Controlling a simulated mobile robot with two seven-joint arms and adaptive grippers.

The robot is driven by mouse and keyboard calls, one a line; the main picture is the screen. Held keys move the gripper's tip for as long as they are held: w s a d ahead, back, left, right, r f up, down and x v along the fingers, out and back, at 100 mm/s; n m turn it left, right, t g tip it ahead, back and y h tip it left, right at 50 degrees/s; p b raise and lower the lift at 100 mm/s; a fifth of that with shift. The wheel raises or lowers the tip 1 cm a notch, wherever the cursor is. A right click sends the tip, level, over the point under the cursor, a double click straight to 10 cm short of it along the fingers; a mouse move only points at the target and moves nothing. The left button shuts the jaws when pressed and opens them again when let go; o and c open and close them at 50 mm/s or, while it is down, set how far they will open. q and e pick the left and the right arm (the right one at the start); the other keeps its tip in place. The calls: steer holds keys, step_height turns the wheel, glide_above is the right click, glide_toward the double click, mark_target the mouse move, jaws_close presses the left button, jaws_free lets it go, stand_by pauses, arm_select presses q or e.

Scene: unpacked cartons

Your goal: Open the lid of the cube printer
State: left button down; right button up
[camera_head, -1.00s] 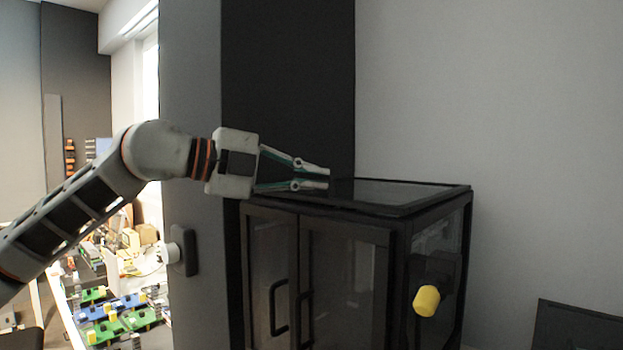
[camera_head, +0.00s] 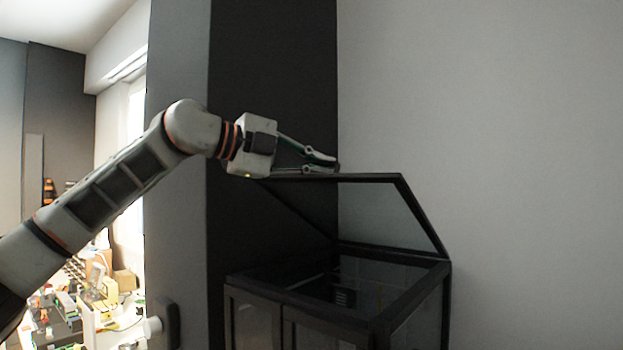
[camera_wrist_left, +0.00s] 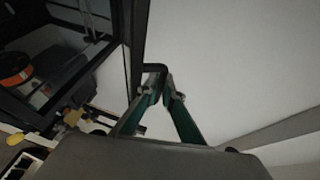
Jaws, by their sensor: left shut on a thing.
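The cube printer (camera_head: 335,322) is a black-framed box with glass panels. Its lid (camera_head: 385,213) is tilted up, with the front edge raised high and the rear edge low at the back right. My left gripper (camera_head: 325,165) is at the lid's raised front edge, shut on it. In the left wrist view the fingers (camera_wrist_left: 162,88) close around a dark frame corner of the lid. The printer's open top shows its dark interior (camera_wrist_left: 50,75) at the left of that view. My right gripper is not in view.
A dark panel (camera_head: 275,90) stands behind the printer, with a grey wall (camera_head: 490,130) to the right. A cluttered table (camera_head: 85,300) with boxes and small parts is at the lower left. The space above the lid is clear.

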arm_select(q)
steer(key=shift+w+d+r, duration=0.15)
steer(key=shift+w+r, duration=0.05)
steer(key=shift+r, duration=0.3)
steer(key=shift+w+d+r, duration=0.1)
steer(key=shift+w+r, duration=0.05)
steer(key=shift+r, duration=0.4)
steer(key=shift+w+d+r, duration=0.15)
steer(key=shift+w+r, duration=0.05)
steer(key=shift+r, duration=0.3)
steer(key=c, duration=2.5)
jaws_free()
steer(key=shift+s, duration=0.1)
